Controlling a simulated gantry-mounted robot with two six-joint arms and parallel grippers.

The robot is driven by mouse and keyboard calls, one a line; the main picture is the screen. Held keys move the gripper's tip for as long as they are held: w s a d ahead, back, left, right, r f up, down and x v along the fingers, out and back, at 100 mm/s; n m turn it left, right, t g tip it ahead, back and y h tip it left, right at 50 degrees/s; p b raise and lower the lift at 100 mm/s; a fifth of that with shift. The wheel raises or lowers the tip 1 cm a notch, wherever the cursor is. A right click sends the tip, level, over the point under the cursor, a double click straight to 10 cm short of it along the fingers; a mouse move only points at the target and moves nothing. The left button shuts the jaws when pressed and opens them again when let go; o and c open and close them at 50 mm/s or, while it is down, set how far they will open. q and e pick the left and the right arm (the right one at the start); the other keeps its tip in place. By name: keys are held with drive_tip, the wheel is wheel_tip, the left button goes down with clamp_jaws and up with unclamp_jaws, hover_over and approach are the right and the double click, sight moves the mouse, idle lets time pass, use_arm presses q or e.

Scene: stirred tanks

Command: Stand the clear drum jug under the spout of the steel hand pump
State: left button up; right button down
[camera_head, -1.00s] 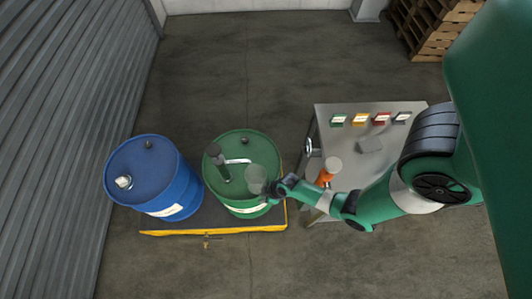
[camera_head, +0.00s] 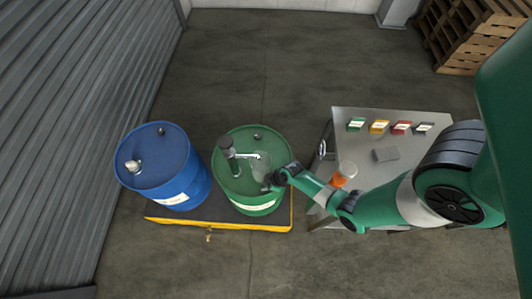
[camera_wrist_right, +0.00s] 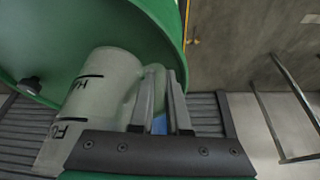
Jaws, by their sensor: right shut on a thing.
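The clear drum jug (camera_head: 262,168) is translucent and over the top of the green drum (camera_head: 230,185), close to the end of the pump's spout. In the right wrist view the jug (camera_wrist_right: 98,90) shows dark markings on its side. My right gripper (camera_head: 272,182) is shut on its handle; its fingers (camera_wrist_right: 165,100) show in the wrist view. The steel hand pump (camera_head: 227,150) stands on the green drum, its bright spout reaching right. I cannot tell whether the jug touches the drum lid. My left gripper is out of view.
A blue drum (camera_head: 150,150) stands left of the green one on a yellow-edged pallet (camera_head: 215,224). A steel table (camera_head: 350,112) at right holds an orange container (camera_head: 340,180), a grey block (camera_head: 386,155) and several coloured labelled items. Wooden pallets (camera_head: 465,35) stand far back right.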

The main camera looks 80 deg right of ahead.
drive_tip(key=shift+f+b, duration=0.55)
drive_tip(key=shift+f, duration=0.05)
drive_tip(key=c, duration=0.8)
unclamp_jaws()
drive_tip(key=p+v, duration=1)
drive_tip(key=v, duration=0.1)
drive_tip(key=shift+s+r, duration=0.1)
drive_tip(key=shift+r, duration=0.2)
drive_tip(key=shift+r, duration=0.1)
